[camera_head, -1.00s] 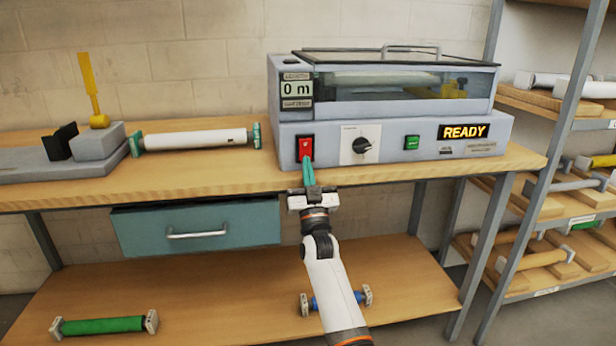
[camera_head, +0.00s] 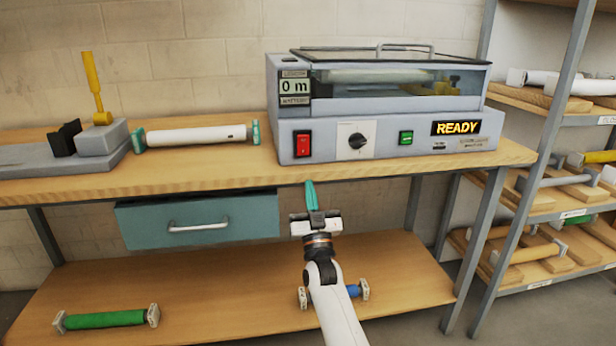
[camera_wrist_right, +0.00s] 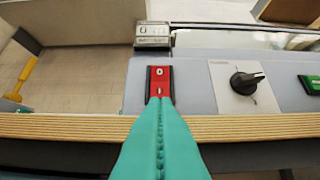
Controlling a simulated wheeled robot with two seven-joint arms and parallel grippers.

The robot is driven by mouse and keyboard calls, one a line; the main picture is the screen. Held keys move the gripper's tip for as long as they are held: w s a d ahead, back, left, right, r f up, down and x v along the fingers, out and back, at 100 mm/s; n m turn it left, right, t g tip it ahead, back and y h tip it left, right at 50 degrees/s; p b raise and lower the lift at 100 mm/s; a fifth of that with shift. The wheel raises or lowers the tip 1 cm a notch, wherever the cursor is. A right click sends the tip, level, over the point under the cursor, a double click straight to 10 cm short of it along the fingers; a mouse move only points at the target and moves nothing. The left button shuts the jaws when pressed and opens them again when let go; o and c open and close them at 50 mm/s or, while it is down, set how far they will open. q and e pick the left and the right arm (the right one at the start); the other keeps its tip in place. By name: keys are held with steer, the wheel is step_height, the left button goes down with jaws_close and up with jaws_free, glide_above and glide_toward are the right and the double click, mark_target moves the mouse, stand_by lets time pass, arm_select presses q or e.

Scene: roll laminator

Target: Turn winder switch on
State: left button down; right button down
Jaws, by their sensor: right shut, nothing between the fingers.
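The roll laminator (camera_head: 400,125) stands on the wooden bench. A red rocker switch (camera_head: 303,144) is at the left of its front panel. The red switch also shows in the right wrist view (camera_wrist_right: 160,82), with white marks on its face. A black rotary knob (camera_head: 358,141) and a green switch (camera_head: 406,138) sit to its right. The display reads READY. I see no label naming a winder switch. My right gripper (camera_head: 311,186) is shut and empty, in front of the bench edge, below and apart from the red switch. My left gripper is not in view.
The bench front edge (camera_head: 200,187) lies close to my right gripper. A teal drawer (camera_head: 200,222) hangs below it. A white roll (camera_head: 197,137) and a grey block with a yellow lever (camera_head: 97,90) are on the left. A shelf rack with rolls stands on the right.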

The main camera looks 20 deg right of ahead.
steer(key=v, duration=0.5)
steer(key=shift+w+f, duration=0.1)
steer(key=shift+f, duration=0.4)
